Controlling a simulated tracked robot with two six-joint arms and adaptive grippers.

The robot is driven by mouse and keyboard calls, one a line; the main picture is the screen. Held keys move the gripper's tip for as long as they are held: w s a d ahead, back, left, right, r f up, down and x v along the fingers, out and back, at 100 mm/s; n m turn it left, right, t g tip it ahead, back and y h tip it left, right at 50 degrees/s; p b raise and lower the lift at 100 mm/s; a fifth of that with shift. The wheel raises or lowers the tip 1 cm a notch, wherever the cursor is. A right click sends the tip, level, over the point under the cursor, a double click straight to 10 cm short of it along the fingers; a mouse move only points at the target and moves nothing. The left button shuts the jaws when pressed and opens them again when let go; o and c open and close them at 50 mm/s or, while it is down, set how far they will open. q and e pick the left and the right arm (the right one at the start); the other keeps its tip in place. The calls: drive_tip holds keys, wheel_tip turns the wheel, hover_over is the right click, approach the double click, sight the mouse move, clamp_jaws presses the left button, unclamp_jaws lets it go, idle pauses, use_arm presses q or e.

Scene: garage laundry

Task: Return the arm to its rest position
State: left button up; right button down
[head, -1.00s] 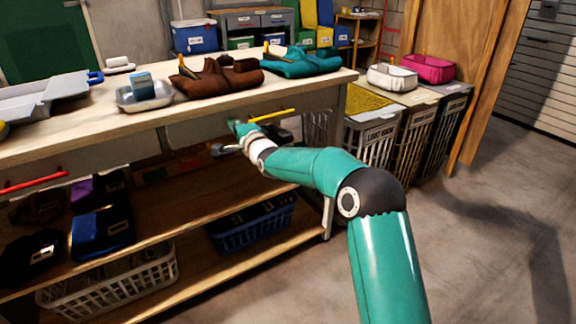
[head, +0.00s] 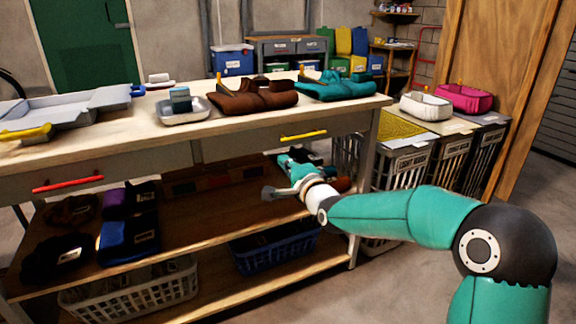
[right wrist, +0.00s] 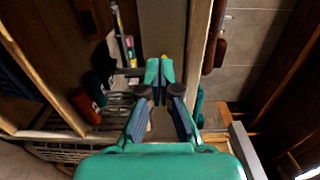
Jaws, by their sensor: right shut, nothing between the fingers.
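My right arm reaches in from the lower right in the head view. Its right gripper (head: 285,162) is in front of the workbench's (head: 75,155) open shelf space, below the yellow drawer handle (head: 303,135) and apart from it. In the right wrist view the right gripper (right wrist: 159,70) shows its fingertips together, with nothing between them. My left gripper is in neither current view.
The bench top holds a grey tray (head: 60,112), a small metal dish (head: 183,116), a brown bag (head: 250,97) and a teal bag (head: 335,87). Baskets stand on the lower shelf. Labelled hampers (head: 405,160) stand right of the bench. Some floor is clear in front.

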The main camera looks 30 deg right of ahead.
drive_tip(key=s+a+f+n+g+y, duration=0.15)
drive_tip(key=a+f, duration=0.35)
drive_tip(key=f, duration=0.6)
drive_tip(key=s+a+f+g+y, duration=0.1)
drive_tip(key=s+a+f+g, duration=0.25)
drive_tip(key=f, duration=0.65)
drive_tip(key=s+a+f+n+g+y, duration=0.15)
drive_tip(key=a+f, duration=0.35)
drive_tip(key=f, duration=0.6)
drive_tip(key=s+a+f+n+g+y, duration=0.1)
drive_tip(key=s+a+f+n+g, duration=0.35)
drive_tip(key=s+f, duration=0.5)
drive_tip(key=s+a+f+n+g+y, duration=0.1)
drive_tip(key=s+a+f+n+g, duration=0.35)
drive_tip(key=s, duration=0.85)
drive_tip(key=s+a+f+n+g, duration=0.2)
drive_tip(key=s+n, duration=0.3)
drive_tip(key=s, duration=0.1)
wheel_tip(320, 180, up, 36)
drive_tip(key=p, duration=3.5)
drive_tip(key=shift+f+p, duration=0.25)
drive_tip(key=shift+p, duration=0.1)
